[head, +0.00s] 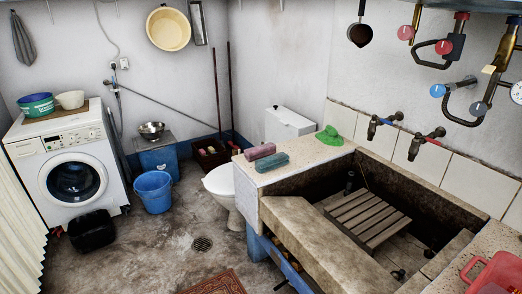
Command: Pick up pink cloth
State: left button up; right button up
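A folded pink cloth (260,151) lies on the speckled stone ledge (296,161) at the left end of the washtrough. A folded teal cloth (272,162) lies right beside it, on the near side. A bright green item (329,136), perhaps another cloth, sits on the same ledge farther right, near the wall. Neither of my grippers is in the head view.
The stone washtrough (310,232) has a wooden slatted rack (367,217) inside. Taps (424,142) stick out above it. A toilet (221,184) stands left of the ledge, a blue bucket (153,190) farther left. A red basin (496,272) is at the lower right.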

aim_at(253, 153)
jog(key=i+j+z, duration=0.15)
jog(key=i+j, duration=0.25)
jog(key=i+j+z, duration=0.1)
jog(key=i+j, duration=0.25)
jog(key=j, duration=0.2)
jog(key=i+j+z, duration=0.15)
jog(key=i+j, duration=0.2)
jog(key=j, duration=0.15)
